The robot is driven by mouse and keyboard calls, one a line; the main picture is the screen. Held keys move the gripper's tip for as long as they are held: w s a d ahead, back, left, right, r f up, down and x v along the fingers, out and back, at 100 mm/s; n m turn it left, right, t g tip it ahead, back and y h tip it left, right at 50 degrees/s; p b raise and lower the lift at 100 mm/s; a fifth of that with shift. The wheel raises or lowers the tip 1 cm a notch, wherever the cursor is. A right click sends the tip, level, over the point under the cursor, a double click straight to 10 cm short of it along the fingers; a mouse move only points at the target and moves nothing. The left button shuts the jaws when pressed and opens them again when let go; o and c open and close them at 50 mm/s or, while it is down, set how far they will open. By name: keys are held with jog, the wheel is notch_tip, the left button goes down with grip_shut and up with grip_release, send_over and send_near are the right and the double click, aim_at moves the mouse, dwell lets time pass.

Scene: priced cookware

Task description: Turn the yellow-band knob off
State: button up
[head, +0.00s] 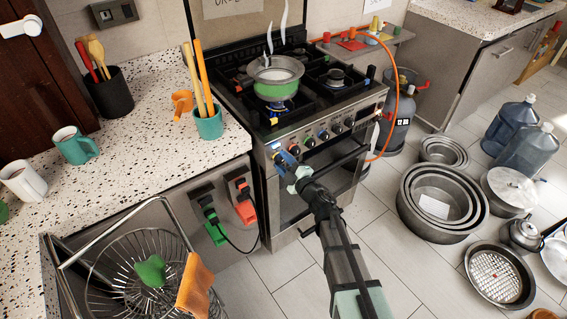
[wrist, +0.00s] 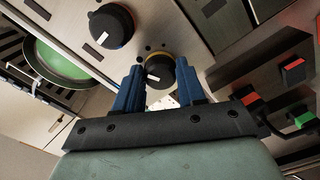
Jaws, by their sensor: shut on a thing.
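The yellow-band knob (wrist: 160,72) shows in the wrist view as a black knob with a yellow ring at its base. Its white mark points to the lower left of that picture. My gripper (wrist: 150,84) has its blue fingers on both sides of this knob and is shut on it. In the head view my gripper (head: 284,158) is at the left end of the stove's front panel and covers the knob there. The stove (head: 308,158) has a pot (head: 277,77) with a green band on its front left burner, with a blue flame (head: 280,108) under it.
Another black knob (wrist: 110,27) is close beside my fingers. More knobs (head: 336,128) line the panel to the right. Red and green plugs (head: 243,190) are on the cabinet front at left. An orange hose (head: 397,85) runs to a gas cylinder (head: 394,128). Large pans (head: 440,205) stand on the floor.

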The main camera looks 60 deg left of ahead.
jog(key=n, duration=1.2)
jog(key=shift+r+n, duration=0.1)
jog(key=shift+n, duration=0.3)
dwell(0.3)
jog(key=o, duration=1.1)
jog(key=shift+c, duration=0.2)
jog(key=d, duration=1.3)
jog(key=shift+d, duration=0.4)
